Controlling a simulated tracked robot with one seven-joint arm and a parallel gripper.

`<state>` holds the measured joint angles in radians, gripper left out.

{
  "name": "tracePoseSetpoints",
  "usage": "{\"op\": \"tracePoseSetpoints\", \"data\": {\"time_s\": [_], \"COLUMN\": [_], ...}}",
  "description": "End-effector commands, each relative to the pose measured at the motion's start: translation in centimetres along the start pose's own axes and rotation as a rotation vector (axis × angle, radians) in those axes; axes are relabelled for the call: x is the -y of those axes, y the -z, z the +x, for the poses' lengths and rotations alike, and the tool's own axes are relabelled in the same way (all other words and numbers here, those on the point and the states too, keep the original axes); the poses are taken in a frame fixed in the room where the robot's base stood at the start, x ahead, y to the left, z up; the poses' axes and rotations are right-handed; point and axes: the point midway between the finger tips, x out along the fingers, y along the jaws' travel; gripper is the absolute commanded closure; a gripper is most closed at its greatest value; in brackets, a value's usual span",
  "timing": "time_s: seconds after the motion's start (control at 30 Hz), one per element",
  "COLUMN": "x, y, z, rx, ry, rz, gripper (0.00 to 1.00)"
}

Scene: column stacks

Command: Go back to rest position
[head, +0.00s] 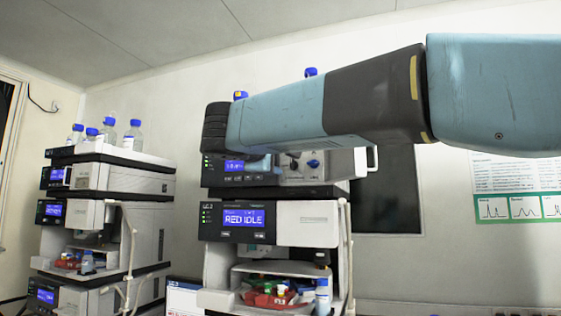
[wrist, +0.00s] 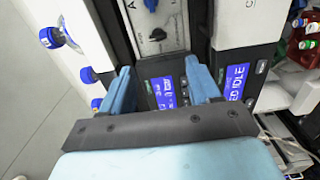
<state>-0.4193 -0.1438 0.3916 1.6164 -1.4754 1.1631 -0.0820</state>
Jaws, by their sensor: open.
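My gripper (wrist: 158,95) shows in the wrist view with its two blue fingers apart and nothing between them. It points toward the front of the nearer instrument stack, where a blue display (wrist: 165,92) shows between the fingers. In the head view my arm reaches in from the right across the top of the nearer stack (head: 308,233). The gripper's fingers are mostly hidden there behind the arm. I cannot tell how far the fingertips are from the panel.
A second instrument stack (head: 120,180) stands at the left with blue-capped bottles (head: 133,135) on top. The nearer stack has a bay with red trays and vials (head: 270,294). A dark panel (head: 390,205) and a chart poster (head: 517,190) are on the back wall.

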Motion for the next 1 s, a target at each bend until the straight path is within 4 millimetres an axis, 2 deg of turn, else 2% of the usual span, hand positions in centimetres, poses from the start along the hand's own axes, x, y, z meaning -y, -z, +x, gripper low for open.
{"op": "tracePoseSetpoints", "data": {"time_s": [0.2,0.77,0.87,0.97,1.0], "x": [0.1,0.2,1.2,3.9,5.4], "y": [0.0,-0.1,-1.4,-4.4,-6.0], "z": [-1.3,-1.3,-0.9,-0.2,0.1], "rx": [0.0,0.003,0.019,0.055,0.075], "ry": [0.001,0.005,0.038,0.118,0.163], "rz": [-0.001,0.001,0.009,0.035,0.052], "gripper": [0.38,0.38,0.38,0.38,0.38]}}
